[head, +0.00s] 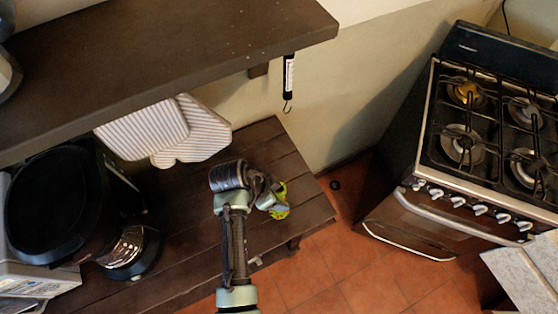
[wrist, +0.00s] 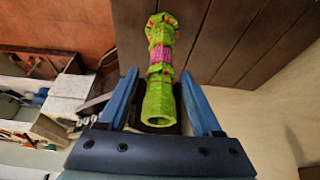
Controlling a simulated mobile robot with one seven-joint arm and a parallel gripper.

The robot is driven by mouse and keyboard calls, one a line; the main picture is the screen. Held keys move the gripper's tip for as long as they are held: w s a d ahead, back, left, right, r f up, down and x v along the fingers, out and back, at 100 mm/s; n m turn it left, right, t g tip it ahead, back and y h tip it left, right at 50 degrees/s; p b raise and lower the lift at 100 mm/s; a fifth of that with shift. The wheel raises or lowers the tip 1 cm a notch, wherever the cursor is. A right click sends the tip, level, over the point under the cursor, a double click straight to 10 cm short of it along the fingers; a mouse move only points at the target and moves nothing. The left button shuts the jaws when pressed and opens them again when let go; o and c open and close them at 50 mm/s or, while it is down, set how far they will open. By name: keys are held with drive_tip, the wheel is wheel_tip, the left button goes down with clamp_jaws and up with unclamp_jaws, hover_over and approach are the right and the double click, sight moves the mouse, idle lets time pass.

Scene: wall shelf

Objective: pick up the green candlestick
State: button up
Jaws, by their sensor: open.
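The green candlestick (wrist: 161,60), with a pink band in its middle, shows in the wrist view. Its near end lies between the two blue fingers of my gripper (wrist: 160,100). The fingers are apart, one on each side of it, with a visible gap on the right. In the head view the candlestick (head: 280,201) stands near the right end of the dark wooden table, partly hidden by my gripper (head: 268,196). I cannot tell whether either finger touches it.
A dark wall shelf (head: 180,55) overhangs the wooden table (head: 190,205). Striped oven mitts (head: 190,135) hang below it. A black appliance (head: 60,205) and a shiny kettle-like item (head: 130,250) stand at left. A stove (head: 480,140) is at right, beyond open tiled floor (head: 340,265).

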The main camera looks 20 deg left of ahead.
drive_tip(key=shift+x, duration=1.55)
drive_tip(key=shift+s+a, duration=0.15)
drive_tip(key=shift+c, duration=0.2)
clamp_jaws()
